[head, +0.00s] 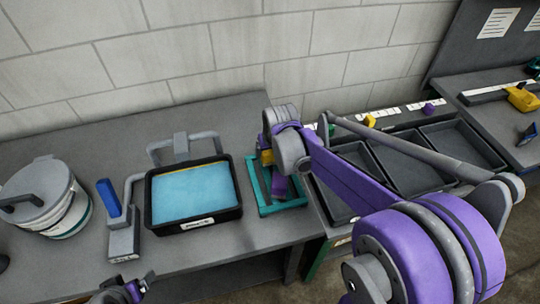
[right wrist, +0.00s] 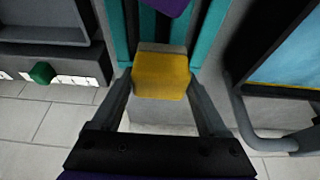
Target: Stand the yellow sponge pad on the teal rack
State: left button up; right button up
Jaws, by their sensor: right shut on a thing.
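The yellow sponge pad (right wrist: 160,76) is between the fingers of my right gripper (right wrist: 160,84) in the right wrist view, with grey surfaces above and below it. In the head view a small yellow part of the pad (head: 267,157) shows under my right gripper (head: 270,166), over the back of the teal rack (head: 251,182). Teal bars of the rack (right wrist: 214,36) run on both sides of the pad in the wrist view. Whether the pad touches the rack is hidden. My left gripper (head: 128,293) shows only partly at the bottom edge; its jaws are unclear.
A black tub (head: 215,220) with blue liquid stands just left of the rack. A grey block tool with a blue handle (head: 110,198) and a lidded bucket (head: 45,200) stand farther left. Dark trays (head: 400,160) lie to the right. The bench front is mostly bare.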

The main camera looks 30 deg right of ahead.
jog(key=shift+f, duration=1.1)
jog(key=shift+f, duration=0.1)
jog(key=o, duration=0.7)
jog(key=shift+f, duration=0.15)
jog(key=o, duration=0.4)
jog(key=shift+r, duration=0.35)
jog(key=v, duration=1.1)
jog(key=s+a+f+n, duration=0.1)
jog(key=s+a+f, duration=0.1)
jog(key=s+a, duration=0.1)
jog(key=s+a+f+n+t, duration=0.1)
jog(key=s+a+f, duration=0.1)
jog(key=s, duration=0.4)
jog(key=s+a+f+y+p, duration=0.1)
jog(key=s+a+f, duration=0.1)
jog(key=s+a, duration=0.2)
jog(key=shift+s+a+f+n+t, duration=0.1)
jog(key=shift+s+f+n+t, duration=0.2)
jog(key=shift+s+f+n, duration=0.15)
